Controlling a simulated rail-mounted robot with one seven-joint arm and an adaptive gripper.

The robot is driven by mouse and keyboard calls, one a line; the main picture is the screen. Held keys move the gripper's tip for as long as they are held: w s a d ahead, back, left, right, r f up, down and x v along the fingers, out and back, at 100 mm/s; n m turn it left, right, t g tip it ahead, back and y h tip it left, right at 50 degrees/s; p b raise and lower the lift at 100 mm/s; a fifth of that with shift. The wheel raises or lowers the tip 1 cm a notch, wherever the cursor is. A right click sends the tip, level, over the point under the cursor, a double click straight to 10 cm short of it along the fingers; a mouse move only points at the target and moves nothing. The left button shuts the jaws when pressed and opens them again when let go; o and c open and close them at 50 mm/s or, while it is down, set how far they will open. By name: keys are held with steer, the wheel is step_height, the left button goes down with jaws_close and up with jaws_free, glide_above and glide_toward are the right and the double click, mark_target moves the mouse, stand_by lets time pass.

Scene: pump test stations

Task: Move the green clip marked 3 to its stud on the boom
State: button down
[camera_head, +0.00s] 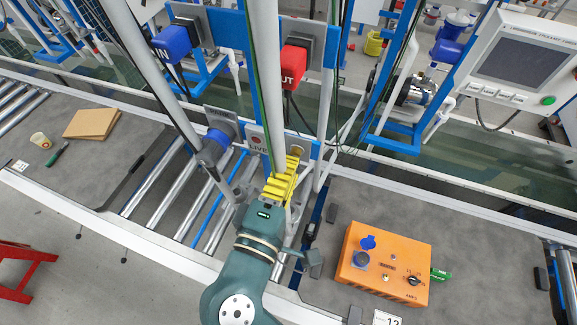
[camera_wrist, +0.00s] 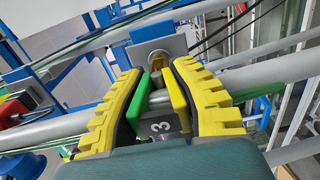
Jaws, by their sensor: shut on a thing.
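My gripper (camera_head: 289,172), with yellow ridged fingers, is shut on the green clip marked 3 (camera_wrist: 177,92). A brass-coloured stud (camera_wrist: 157,60) on a grey plate (camera_wrist: 160,47) lies straight ahead, close to the jaw tips. I cannot tell whether the jaws touch it or are around it. My fingers hide the clip there.
Grey pipes and a green cable run close beside my arm. A blue IN block (camera_head: 172,43) and red OUT block (camera_head: 293,67) hang above. An orange box (camera_head: 384,264) with a green piece (camera_head: 441,275) at its side stands right. Rollers (camera_head: 180,190) lie left.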

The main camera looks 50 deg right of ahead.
steer(key=shift+w+d, duration=0.15)
steer(key=shift+d, duration=0.4)
steer(key=c, duration=0.9)
jaws_free()
steer(key=shift+o, duration=0.2)
steer(key=shift+a, duration=0.1)
steer(key=v, duration=1.1)
steer(key=shift+a, duration=0.4)
